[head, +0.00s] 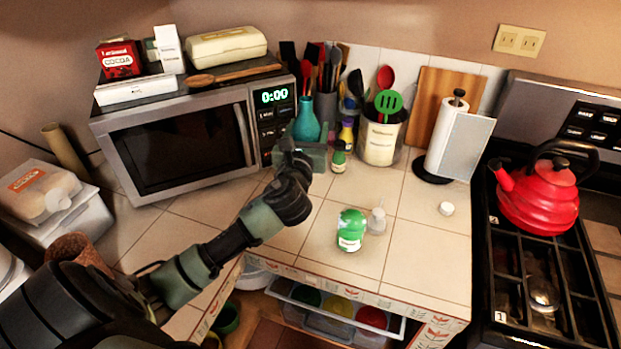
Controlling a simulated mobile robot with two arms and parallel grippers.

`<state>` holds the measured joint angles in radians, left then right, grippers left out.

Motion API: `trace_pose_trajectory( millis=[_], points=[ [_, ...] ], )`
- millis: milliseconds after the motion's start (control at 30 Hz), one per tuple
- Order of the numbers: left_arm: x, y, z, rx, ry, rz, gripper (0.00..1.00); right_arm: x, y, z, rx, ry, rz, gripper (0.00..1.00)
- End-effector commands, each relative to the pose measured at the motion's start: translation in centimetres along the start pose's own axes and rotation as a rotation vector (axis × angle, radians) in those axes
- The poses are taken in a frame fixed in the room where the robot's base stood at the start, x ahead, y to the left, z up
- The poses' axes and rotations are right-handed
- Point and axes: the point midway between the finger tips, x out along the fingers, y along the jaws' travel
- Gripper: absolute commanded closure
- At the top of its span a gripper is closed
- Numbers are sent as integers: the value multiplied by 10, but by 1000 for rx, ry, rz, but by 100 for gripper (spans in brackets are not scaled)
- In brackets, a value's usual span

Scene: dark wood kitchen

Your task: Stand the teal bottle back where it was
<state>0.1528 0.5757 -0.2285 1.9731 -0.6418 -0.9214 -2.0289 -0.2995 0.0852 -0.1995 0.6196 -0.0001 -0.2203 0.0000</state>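The teal bottle (306,121) stands upright at the back of the tiled counter, just right of the microwave. My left gripper (307,148) is directly in front of its lower part and hides its base. I cannot tell whether the fingers close on the bottle or whether it rests on the counter. My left arm reaches in from the lower left across the counter. My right gripper is not in view.
Close to the right of the gripper stand a small green bottle (339,157) and a yellow bottle (346,133). Dark utensil holders are behind. The microwave (180,148) borders the left.

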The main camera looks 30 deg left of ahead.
Motion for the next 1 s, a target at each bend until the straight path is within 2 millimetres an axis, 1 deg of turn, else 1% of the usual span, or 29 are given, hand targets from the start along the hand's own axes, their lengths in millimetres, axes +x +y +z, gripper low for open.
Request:
trace_pose_trajectory(
  millis=[33,100,200,300,400,567,700,800,900,1000],
  points=[
    [0,1,-15,0,1,3,100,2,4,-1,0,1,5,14],
    [0,1,-33,1,0,2,100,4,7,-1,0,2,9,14],
    [0,0,-56,1,-1,2,100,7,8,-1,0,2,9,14],
    [0,0,-74,0,-3,1,100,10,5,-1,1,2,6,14],
    [1,0,-85,-1,-5,1,100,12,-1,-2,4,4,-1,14],
    [1,0,-95,-1,-5,0,100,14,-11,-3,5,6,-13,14],
    [1,0,-117,1,-4,1,100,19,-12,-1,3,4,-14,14],
    [1,0,-129,0,-4,1,100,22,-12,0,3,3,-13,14],
    [1,0,-133,-1,-6,0,100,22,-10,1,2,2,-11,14],
    [1,0,-132,-1,-7,-1,100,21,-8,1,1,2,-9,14]
  ],
)
